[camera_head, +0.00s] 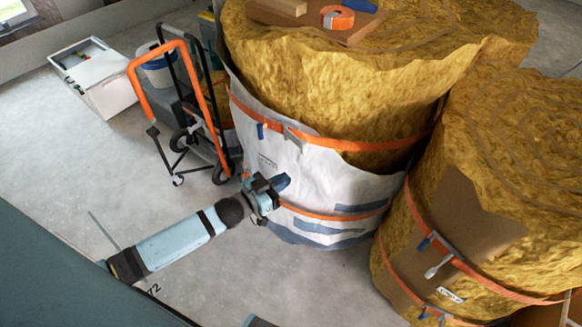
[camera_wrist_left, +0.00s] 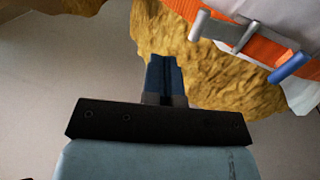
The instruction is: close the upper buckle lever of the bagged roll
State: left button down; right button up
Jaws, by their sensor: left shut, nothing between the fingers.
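The bagged roll is a large yellow wool roll with a white bag (camera_head: 325,178) around its lower part, bound by orange straps. Its upper strap (camera_head: 345,143) carries a grey buckle lever (camera_head: 293,137) and a blue tab (camera_head: 261,131). In the left wrist view a grey lever (camera_wrist_left: 215,29) sticks out from an orange strap (camera_wrist_left: 262,47), with a blue tab (camera_wrist_left: 291,67) beside it. My left gripper (camera_head: 282,182) is shut and empty in front of the bag, below the upper strap. Its blue fingers (camera_wrist_left: 165,72) are apart from that lever. My right gripper is not in view.
A second strapped wool roll (camera_head: 505,150) stands close at the right. An orange and black hand cart (camera_head: 140,92) stands left of the bagged roll. A white box (camera_head: 100,85) is farther back. Wood and orange tape (camera_head: 338,18) lie on top. Floor (camera_head: 60,160) at left is mostly clear.

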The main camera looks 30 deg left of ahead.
pick_arm(q)
jog(key=s, duration=0.3)
jog(key=shift+s, duration=0.35)
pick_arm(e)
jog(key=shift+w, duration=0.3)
pick_arm(q)
jog(key=shift+s, duration=0.15)
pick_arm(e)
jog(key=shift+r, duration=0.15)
pick_arm(q)
jog(key=s+d+n+g+y+p, duration=0.1)
jog(key=s+d+g+y+p, duration=0.1)
jog(key=s+p, duration=0.2)
jog(key=s+d+n+g+y+p, duration=0.1)
jog(key=s+d+g+y+p, duration=0.2)
jog(key=s, duration=0.7)
jog(key=shift+s+d+p, duration=0.2)
jog(key=shift+s+p, duration=0.15)
jog(key=shift+p, duration=0.3)
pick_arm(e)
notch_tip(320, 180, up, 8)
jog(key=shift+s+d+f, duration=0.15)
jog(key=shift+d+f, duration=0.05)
pick_arm(q)
jog(key=shift+r, duration=0.1)
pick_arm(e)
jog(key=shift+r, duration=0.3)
